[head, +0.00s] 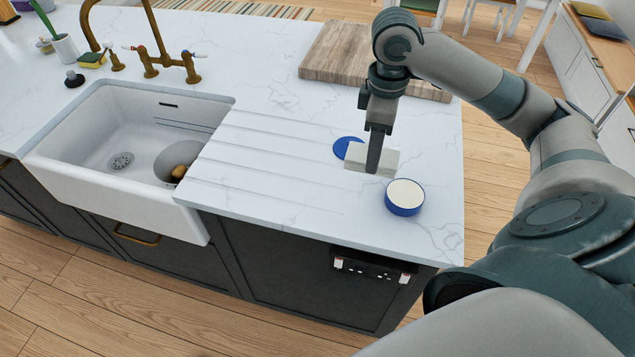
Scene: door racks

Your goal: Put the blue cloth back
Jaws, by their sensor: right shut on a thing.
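My right gripper (376,160) points down over the right part of the white counter. It is shut on a pale grey-beige block (388,161), which shows on both sides of the finger. Whether the block touches the counter is hard to tell. A flat blue round piece (346,147) lies just left of and behind the block, partly hidden by it. I cannot tell whether it is a lid or a cloth; no other blue cloth shows. A round blue tub (404,198) with a cream top stands right in front of the block. My left gripper is not in view.
A dark rack (372,270) with white end clips hangs on the cabinet front below the counter edge. A white sink (130,136) with a brass tap (160,62) is at left. A wooden board (335,52) lies behind. The ribbed drainer area is clear.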

